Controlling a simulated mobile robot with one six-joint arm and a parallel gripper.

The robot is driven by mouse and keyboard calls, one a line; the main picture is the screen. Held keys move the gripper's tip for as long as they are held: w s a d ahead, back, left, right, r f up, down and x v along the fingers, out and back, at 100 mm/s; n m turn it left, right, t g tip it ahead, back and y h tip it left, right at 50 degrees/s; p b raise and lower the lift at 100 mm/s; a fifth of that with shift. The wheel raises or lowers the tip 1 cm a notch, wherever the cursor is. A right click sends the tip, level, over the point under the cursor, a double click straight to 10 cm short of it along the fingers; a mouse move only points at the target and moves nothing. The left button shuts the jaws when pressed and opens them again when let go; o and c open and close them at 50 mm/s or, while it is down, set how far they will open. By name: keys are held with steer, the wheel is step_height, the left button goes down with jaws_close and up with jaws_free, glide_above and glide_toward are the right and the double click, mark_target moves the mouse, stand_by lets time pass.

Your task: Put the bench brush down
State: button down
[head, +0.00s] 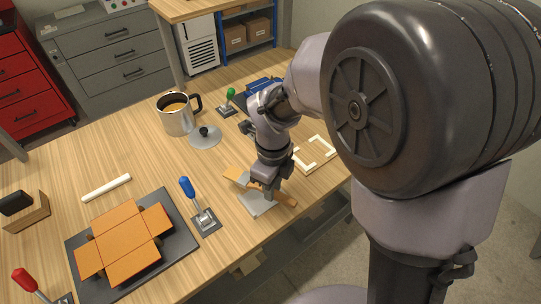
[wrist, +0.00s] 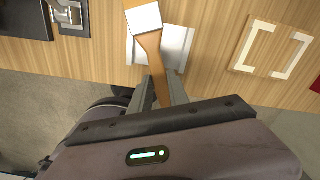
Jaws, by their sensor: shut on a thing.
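The bench brush has a wooden handle and a pale bristle end; it shows in the wrist view (wrist: 150,48) with the bristle end pointing up the picture. In the head view the brush (head: 236,174) lies across under my gripper, its handle end sticking out to the right. My gripper (head: 268,192) is shut on the handle, one finger on each side in the wrist view (wrist: 160,88). A light grey plate (head: 254,207) is directly below the brush near the table's front edge, partly hidden by it. I cannot tell whether the brush touches the plate.
A cream bracketed frame (head: 300,165) lies right of the brush. A blue-handled toggle clamp (head: 204,220) and an orange box blank (head: 125,240) on a dark plate are to the left. A steel mug (head: 177,122) and a round lid (head: 205,138) stand behind. Bare wood lies between.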

steer(key=f, duration=0.1)
steer(key=f+b, duration=0.2)
steer(key=shift+w+d+f, duration=0.15)
steer(key=shift+w+f, duration=0.2)
steer(key=shift+f, duration=0.05)
steer(key=shift+r, duration=0.1)
steer(key=shift+f+b, duration=0.5)
steer(key=shift+f, duration=0.1)
steer(key=c, duration=1.3)
jaws_free()
steer(key=shift+s, duration=0.1)
steer(key=shift+o, duration=0.2)
